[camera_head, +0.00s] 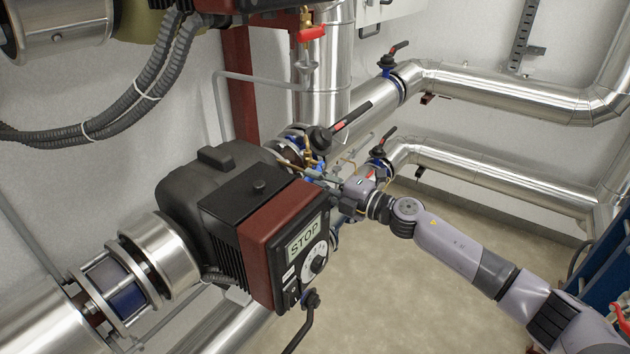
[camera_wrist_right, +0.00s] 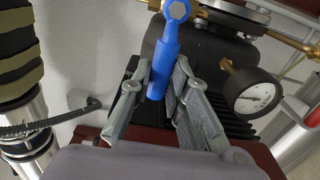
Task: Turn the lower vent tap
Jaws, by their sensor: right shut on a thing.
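The vent tap shows in the right wrist view as a blue handle (camera_wrist_right: 163,66) hanging down from a hex-headed fitting at the top. My right gripper (camera_wrist_right: 161,78) has its two grey fingers on either side of the handle's lower part and is shut on it. In the head view my right gripper (camera_head: 328,179) reaches in from the right, just behind the red and black pump, among small brass fittings. The handle itself cannot be made out clearly there. My left gripper is not in view.
A round pressure gauge (camera_wrist_right: 251,94) is just right of the fingers. Another valve's black and red lever (camera_head: 345,120) rises above. The floor (camera_head: 440,270) at right is clear.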

